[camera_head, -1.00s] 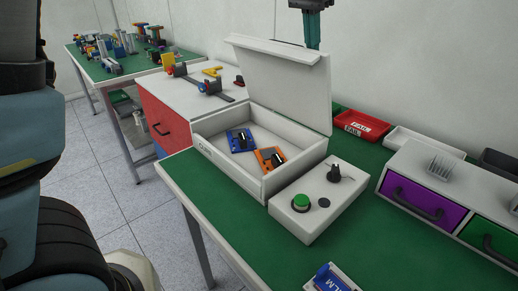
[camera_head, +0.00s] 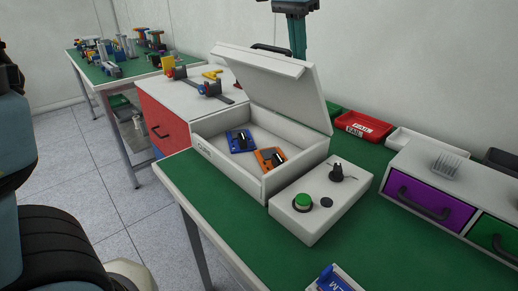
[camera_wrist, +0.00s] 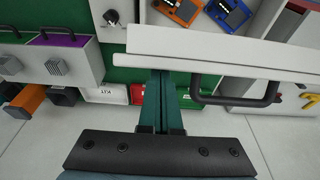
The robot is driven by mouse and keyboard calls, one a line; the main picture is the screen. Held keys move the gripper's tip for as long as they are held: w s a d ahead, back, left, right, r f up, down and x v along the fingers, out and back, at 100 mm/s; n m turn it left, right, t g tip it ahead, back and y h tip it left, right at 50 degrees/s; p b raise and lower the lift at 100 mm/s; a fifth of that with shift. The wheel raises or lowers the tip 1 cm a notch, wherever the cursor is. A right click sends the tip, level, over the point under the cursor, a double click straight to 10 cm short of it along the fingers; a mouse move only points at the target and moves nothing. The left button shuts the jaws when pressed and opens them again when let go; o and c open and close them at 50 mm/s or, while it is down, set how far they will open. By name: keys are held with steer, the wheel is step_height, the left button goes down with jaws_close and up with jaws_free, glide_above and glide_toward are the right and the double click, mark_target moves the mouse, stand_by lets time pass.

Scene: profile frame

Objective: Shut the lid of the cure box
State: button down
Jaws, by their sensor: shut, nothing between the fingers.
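The white cure box (camera_head: 205,150) stands on the green bench with its lid (camera_head: 275,85) open, hinged at the right and leaning over the box. A black handle (camera_head: 272,47) shows at the lid's top edge. Inside lie a blue part (camera_head: 240,139) and an orange part (camera_head: 269,159). My gripper (camera_wrist: 165,90) is shut and empty, on the outer side of the lid. In the wrist view its fingers reach the lid's edge (camera_wrist: 205,62), beside the handle (camera_wrist: 240,98); I cannot tell whether they touch. In the head view the lid hides the fingertips.
A control box with a green button (camera_head: 302,202) stands in front of the cure box. A cabinet with a red front (camera_head: 160,118) stands at left.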

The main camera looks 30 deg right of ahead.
mark_target(282, 71)
steer(key=shift+s+a+f+b, duration=0.15)
steer(key=shift+a+f+b, duration=0.15)
steer(key=shift+a, duration=0.25)
steer(key=shift+s+a+f+b, duration=0.15)
steer(key=shift+a+f, duration=0.1)
steer(key=shift+a, duration=0.3)
steer(key=shift+s+a+f+b, duration=0.15)
steer(key=shift+a+f+b, duration=0.45)
steer(key=shift+s+a+f+b, duration=0.15)
steer(key=shift+a+f+b, duration=0.4)
steer(key=shift+a, duration=0.05)
steer(key=shift+s+a+f+b, duration=0.15)
steer(key=shift+a+f+b, duration=0.2)
steer(key=shift+a, duration=0.2)
steer(key=shift+s+a+f+b, duration=0.2)
steer(key=shift+a+f+b, duration=0.55)
steer(key=shift+f, duration=0.15)
steer(key=shift+s+a+f+b, duration=0.15)
steer(key=shift+a+f+b, duration=0.55)
steer(key=shift+f, duration=0.2)
